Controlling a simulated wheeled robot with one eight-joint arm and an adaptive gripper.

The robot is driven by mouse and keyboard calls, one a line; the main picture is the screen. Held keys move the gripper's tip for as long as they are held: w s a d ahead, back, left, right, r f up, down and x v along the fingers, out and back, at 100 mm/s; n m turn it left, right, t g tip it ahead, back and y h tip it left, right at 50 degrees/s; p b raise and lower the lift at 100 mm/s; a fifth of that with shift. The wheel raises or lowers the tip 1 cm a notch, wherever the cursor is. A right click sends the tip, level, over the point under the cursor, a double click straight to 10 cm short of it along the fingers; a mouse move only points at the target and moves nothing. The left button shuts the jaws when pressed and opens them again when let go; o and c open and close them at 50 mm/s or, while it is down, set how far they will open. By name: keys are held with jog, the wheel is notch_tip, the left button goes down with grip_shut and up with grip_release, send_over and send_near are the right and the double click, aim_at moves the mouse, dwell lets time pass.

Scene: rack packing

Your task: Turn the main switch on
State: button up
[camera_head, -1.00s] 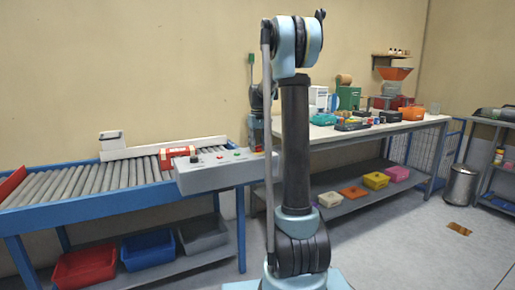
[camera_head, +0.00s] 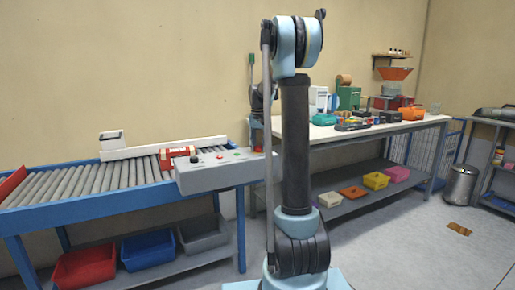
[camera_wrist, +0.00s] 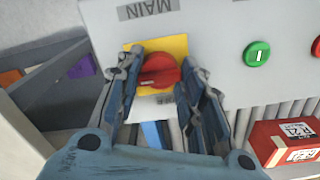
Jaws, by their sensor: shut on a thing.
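The main switch (camera_wrist: 158,70) is a red rotary knob on a yellow plate (camera_wrist: 172,44), below a "MAIN" label in the wrist view. Its grip bar lies roughly sideways across the picture. My gripper (camera_wrist: 161,78) has one finger on each side of the knob and is shut on it. The lettering on the plate's lower edge is partly covered. In the head view, the grey control box (camera_head: 225,174) stands at the conveyor's right end. My gripper cannot be made out there, and my arm blocks part of the view.
A green button (camera_wrist: 257,54) and a red button (camera_wrist: 316,47) sit right of the switch. A red box with a white label (camera_wrist: 285,142) lies on the rollers close by. A workbench (camera_head: 345,134) with several items stands to the right; open floor lies in front.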

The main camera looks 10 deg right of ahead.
jog(key=o, duration=1)
notch_tip(320, 180, up, 12)
jog(key=shift+f, duration=0.1)
